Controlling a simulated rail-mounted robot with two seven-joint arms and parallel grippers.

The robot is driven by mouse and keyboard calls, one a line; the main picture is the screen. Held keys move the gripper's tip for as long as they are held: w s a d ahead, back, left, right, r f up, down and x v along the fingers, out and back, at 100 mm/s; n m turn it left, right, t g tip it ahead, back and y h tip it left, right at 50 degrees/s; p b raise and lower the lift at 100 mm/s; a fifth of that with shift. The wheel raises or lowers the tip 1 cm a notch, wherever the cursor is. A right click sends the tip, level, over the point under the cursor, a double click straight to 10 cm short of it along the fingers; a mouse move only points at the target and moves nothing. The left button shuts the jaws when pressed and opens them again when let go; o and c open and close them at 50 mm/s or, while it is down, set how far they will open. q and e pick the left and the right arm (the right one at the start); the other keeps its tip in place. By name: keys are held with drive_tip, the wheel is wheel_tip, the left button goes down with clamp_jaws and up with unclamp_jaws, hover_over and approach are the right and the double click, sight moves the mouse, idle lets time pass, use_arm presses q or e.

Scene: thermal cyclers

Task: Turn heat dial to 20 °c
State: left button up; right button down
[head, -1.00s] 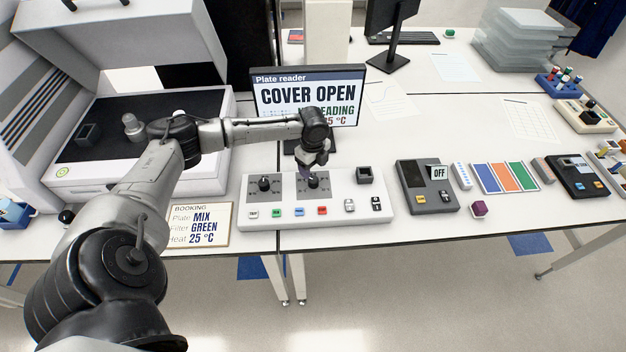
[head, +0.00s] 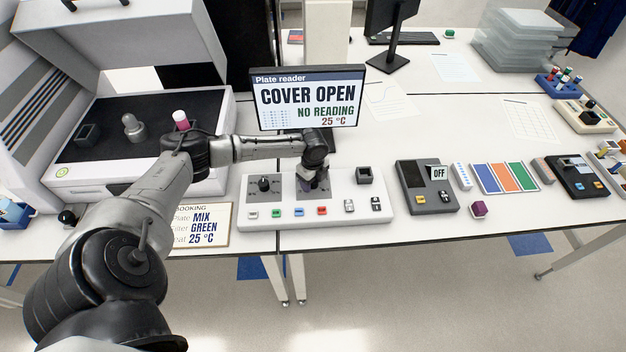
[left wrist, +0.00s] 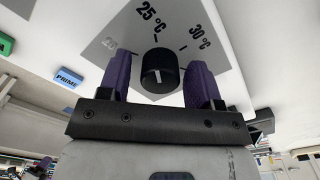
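The heat dial (left wrist: 160,72) is a round black knob on a grey plate, with 20, 25 °C and 30 °C marked around it in the left wrist view. My left gripper (left wrist: 158,62) is open, with one purple finger on each side of the dial. A narrow gap shows at the left finger; contact at the right finger is unclear. In the head view my left gripper (head: 309,183) is down at the right knob of the white control panel (head: 340,214) and hides most of it. The screen (head: 308,98) reads COVER OPEN, NO READING, 25 °C. My right gripper is not in view.
Another black knob (head: 264,184) stands left of the gripper, with several coloured buttons along the panel's front. A booking card (head: 205,226) reads MIX, GREEN, 25 °C. The open plate reader (head: 75,175) is at left. A dark grey box (head: 427,187) marked OFF stands at right.

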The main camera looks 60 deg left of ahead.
use_arm(q)
drive_tip(key=c, duration=0.8)
drive_tip(key=shift+r+n+p, duration=0.2)
drive_tip(key=shift+n+p, duration=0.4)
drive_tip(key=shift+p, duration=0.35)
drive_tip(key=n+p, duration=0.4)
drive_tip(key=shift+d+r+p, duration=0.1)
drive_tip(key=shift+p, duration=0.3)
drive_tip(key=n+p, duration=0.3)
drive_tip(key=n, duration=0.2)
drive_tip(key=shift+p, duration=0.4)
drive_tip(key=shift+f+n+p, duration=0.2)
drive_tip(key=shift+n+p, duration=0.4)
drive_tip(key=shift+n, duration=0.3)
drive_tip(key=o, duration=0.9)
